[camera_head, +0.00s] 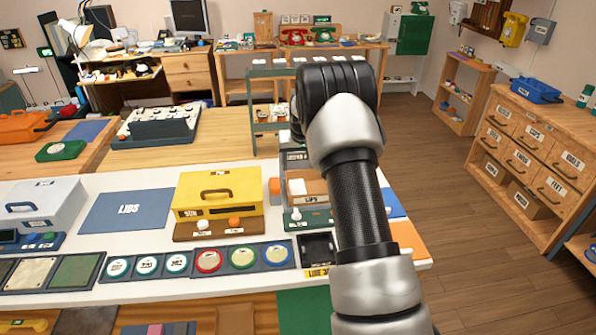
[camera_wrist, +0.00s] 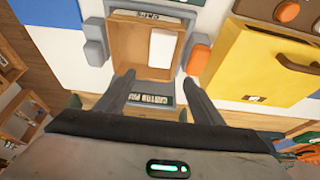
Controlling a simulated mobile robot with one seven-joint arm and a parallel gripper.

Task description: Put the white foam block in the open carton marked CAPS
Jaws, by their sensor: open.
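The open brown carton (camera_head: 316,187) sits on the white table right of the yellow box, with a small front label that seems to read CAPS. In the wrist view the carton (camera_wrist: 133,50) is seen from above in a grey frame. The white foam block (camera_wrist: 162,47) lies inside it, toward the yellow-box side; it also shows in the head view (camera_head: 297,187). My gripper (camera_wrist: 157,80) is open and empty, its fingers apart at the carton's far edge, not touching the block. In the head view my arm hides the gripper.
The yellow box (camera_head: 218,193) with a handle stands beside the carton. An orange button (camera_wrist: 198,59) and grey blocks (camera_wrist: 95,52) flank the carton. A row of round dials (camera_head: 207,261) lies along the table's front.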

